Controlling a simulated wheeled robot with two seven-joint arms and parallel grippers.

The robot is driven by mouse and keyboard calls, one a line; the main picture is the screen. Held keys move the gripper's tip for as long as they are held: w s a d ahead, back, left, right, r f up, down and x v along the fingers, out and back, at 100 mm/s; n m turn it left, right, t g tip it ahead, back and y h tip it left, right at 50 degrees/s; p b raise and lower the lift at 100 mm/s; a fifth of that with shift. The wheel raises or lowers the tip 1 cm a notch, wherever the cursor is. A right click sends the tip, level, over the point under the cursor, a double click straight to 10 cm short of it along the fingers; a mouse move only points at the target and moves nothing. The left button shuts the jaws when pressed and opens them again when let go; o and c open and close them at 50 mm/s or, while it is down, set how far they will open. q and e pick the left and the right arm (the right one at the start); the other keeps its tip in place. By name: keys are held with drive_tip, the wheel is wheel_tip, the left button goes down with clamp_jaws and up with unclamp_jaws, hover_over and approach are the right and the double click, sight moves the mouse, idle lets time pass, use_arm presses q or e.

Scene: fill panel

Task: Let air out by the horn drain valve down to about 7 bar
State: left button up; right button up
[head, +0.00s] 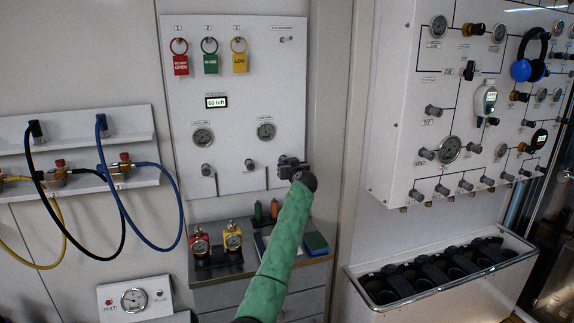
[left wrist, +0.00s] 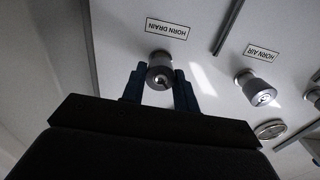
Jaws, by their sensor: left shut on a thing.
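The horn drain valve (left wrist: 160,72) is a round silver knob beside the HORN DRAIN label (left wrist: 167,29) in the left wrist view. My left gripper (left wrist: 159,88) has its two dark blue fingers on either side of the knob, shut on it. In the head view the green-sleeved left arm reaches up to the white panel, and the gripper (head: 292,168) covers that valve at the panel's lower right. A round gauge (head: 266,131) sits above; its needle is too small to read. My right gripper is out of view.
The horn air knob (left wrist: 260,91) is beside the drain valve; it also shows left of my gripper in the head view (head: 250,164). Another gauge (head: 203,138) and knob (head: 206,169) are further left. A drawer cabinet (head: 225,271) with small gauges stands below.

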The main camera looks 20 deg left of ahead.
use_arm(q)
drive_tip(key=m+b, duration=0.2)
drive_tip(key=m, duration=0.6)
drive_tip(key=shift+d+f+m, duration=0.1)
drive_tip(key=shift+m, duration=0.3)
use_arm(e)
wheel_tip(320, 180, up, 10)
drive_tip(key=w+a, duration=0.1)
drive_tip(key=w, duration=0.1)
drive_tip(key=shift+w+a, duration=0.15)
use_arm(q)
drive_tip(key=o, duration=1)
